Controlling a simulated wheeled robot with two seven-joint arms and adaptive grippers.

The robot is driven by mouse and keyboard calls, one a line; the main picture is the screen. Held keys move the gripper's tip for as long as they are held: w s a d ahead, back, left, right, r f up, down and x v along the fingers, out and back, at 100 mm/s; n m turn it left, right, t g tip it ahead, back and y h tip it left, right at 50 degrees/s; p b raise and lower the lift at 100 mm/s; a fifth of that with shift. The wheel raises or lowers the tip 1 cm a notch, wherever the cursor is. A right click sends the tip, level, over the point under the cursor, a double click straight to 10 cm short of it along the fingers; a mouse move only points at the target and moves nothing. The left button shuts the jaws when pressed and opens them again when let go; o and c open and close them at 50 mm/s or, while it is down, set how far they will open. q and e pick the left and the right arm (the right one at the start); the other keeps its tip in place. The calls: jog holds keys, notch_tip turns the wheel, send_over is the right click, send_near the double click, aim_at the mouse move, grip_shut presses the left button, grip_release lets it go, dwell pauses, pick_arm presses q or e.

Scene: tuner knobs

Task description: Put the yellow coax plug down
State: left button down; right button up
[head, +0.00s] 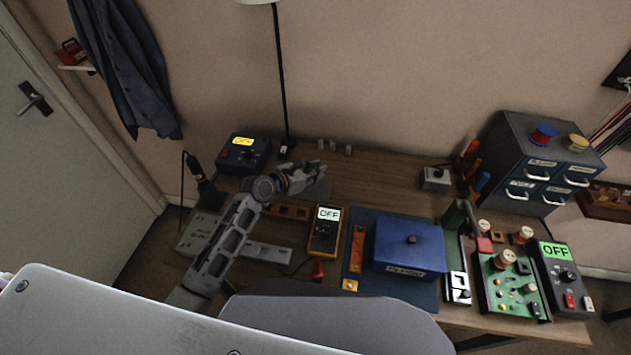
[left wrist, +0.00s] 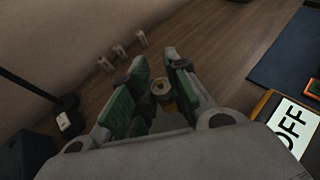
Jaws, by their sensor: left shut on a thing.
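My left gripper (head: 312,174) is over the back left part of the workbench. In the left wrist view its two green-padded fingers (left wrist: 160,92) are closed around a small round metal-ended thing with some yellow below it, the yellow coax plug (left wrist: 160,87). Its lower part is hidden between the fingers. I cannot tell whether the plug touches the table. In the head view the plug is too small to make out. My right gripper is not in view.
Small pale upright pieces (head: 348,149) stand along the bench's back edge, also in the left wrist view (left wrist: 120,51). A yellow meter (head: 325,232) reading OFF, a blue box (head: 408,246) and a lamp pole (head: 281,75) are nearby. Bare wood (head: 375,180) lies right of the gripper.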

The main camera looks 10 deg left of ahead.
pick_arm(q)
jog(key=shift+f, duration=0.35)
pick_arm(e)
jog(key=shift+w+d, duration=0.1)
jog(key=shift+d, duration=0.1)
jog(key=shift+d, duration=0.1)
pick_arm(q)
jog(key=shift+f, duration=0.15)
jog(key=shift+f+b, duration=0.35)
jog(key=shift+f, duration=1.4)
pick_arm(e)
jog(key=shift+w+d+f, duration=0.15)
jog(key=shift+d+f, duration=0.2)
pick_arm(q)
jog(key=shift+f, duration=0.1)
